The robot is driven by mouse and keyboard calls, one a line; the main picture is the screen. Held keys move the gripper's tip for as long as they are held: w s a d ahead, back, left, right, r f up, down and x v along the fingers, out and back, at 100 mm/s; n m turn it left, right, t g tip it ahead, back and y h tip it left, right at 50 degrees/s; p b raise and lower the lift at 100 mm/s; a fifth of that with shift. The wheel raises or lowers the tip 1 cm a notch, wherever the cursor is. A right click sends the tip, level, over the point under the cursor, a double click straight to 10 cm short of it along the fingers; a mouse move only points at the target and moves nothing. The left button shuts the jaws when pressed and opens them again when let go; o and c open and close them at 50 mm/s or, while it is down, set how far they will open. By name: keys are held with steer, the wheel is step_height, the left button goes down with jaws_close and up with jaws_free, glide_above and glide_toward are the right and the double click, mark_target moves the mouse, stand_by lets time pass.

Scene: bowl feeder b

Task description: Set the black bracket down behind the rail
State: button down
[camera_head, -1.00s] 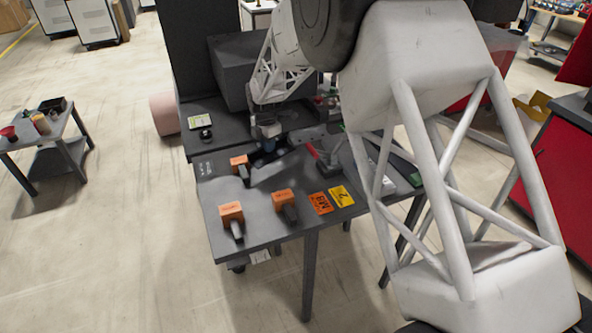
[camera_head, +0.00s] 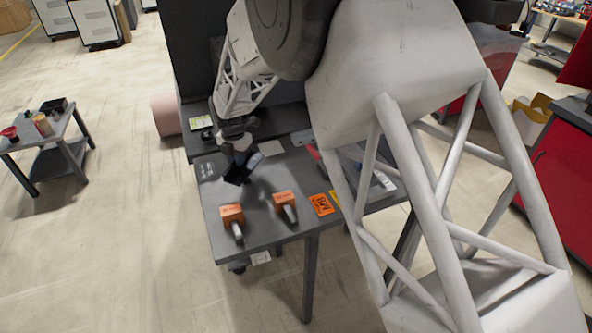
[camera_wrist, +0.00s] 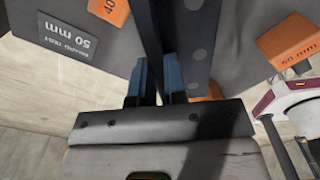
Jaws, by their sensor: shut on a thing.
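My gripper (camera_head: 240,152) is over the left part of the grey table (camera_head: 262,229), seen in the head view. It is shut on the black bracket (camera_head: 234,178), which hangs tilted above the tabletop. In the wrist view the bracket (camera_wrist: 199,40) runs up from between the blue fingertips (camera_wrist: 158,80), with a row of grey round spots along its dark face. Two orange blocks with grey stems, one at left (camera_head: 231,214) and one at right (camera_head: 284,198), are in front of the bracket. I cannot make out the rail for certain; the arm and bracket hide part of the table.
An orange card (camera_head: 321,204) lies near the table's front edge. A red-handled tool (camera_head: 313,152) is farther right, partly behind my arm. In the wrist view a dark "50 mm" label (camera_wrist: 68,38) is at upper left and an orange block (camera_wrist: 290,45) at right.

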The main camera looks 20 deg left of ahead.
glide_above(291, 169)
steer(key=shift+f, duration=1.15)
steer(key=shift+f, duration=2.35)
steer(key=c, duration=1.2)
jaws_free()
steer(key=shift+f, duration=0.15)
steer(key=shift+o, duration=0.2)
